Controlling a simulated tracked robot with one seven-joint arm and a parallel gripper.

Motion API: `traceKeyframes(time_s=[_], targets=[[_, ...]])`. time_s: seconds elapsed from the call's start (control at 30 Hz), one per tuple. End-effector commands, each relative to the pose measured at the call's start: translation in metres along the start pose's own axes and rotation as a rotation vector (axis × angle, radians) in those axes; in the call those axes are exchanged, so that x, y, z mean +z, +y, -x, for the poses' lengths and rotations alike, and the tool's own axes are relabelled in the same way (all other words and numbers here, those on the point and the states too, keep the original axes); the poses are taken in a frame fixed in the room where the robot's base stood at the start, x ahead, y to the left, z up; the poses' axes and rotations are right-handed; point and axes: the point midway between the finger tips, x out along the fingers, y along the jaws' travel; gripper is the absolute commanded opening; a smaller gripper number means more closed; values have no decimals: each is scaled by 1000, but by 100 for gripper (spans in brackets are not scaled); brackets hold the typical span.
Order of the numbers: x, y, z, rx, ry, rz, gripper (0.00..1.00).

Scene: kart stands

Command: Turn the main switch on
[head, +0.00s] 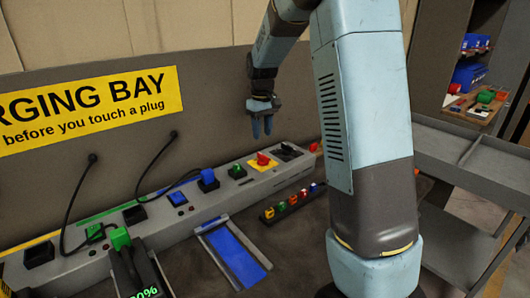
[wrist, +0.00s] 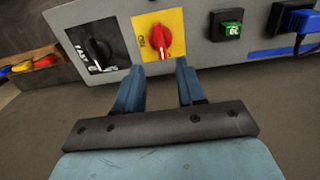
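The main switch, a red rotary knob (head: 263,159) on a yellow plate, sits on the grey sloped panel in the head view. In the wrist view the red knob (wrist: 161,39) shows near the top, its pointer running roughly up and down. My gripper (head: 262,128) hangs above the panel, close to the knob, pointing down. In the wrist view my gripper (wrist: 158,68) is open, its two blue fingers apart and nothing between them. The knob lies beyond the fingertips, roughly in line with the gap. I see no contact, but the exact distance is unclear.
A black rotary selector (wrist: 98,52) sits beside the yellow plate. A green socket piece (wrist: 231,29) and a blue plug (head: 208,177) with a cable are on its other side. A rack of small coloured pieces (head: 293,200) stands in front. A grey cart (head: 470,150) is at right.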

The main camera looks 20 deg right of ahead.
Motion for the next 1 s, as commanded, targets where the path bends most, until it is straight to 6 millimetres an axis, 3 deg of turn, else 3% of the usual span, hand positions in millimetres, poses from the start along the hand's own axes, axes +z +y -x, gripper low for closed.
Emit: traceKeyframes(time_s=[0.3, 0.5, 0.93, 1.0], targets=[[1, 0, -56, -1, -2, 0, 39], [0, 0, -77, 0, -1, -1, 39], [0, 0, -85, 0, 1, -1, 39], [0, 1, -85, 0, 1, -1, 34]])
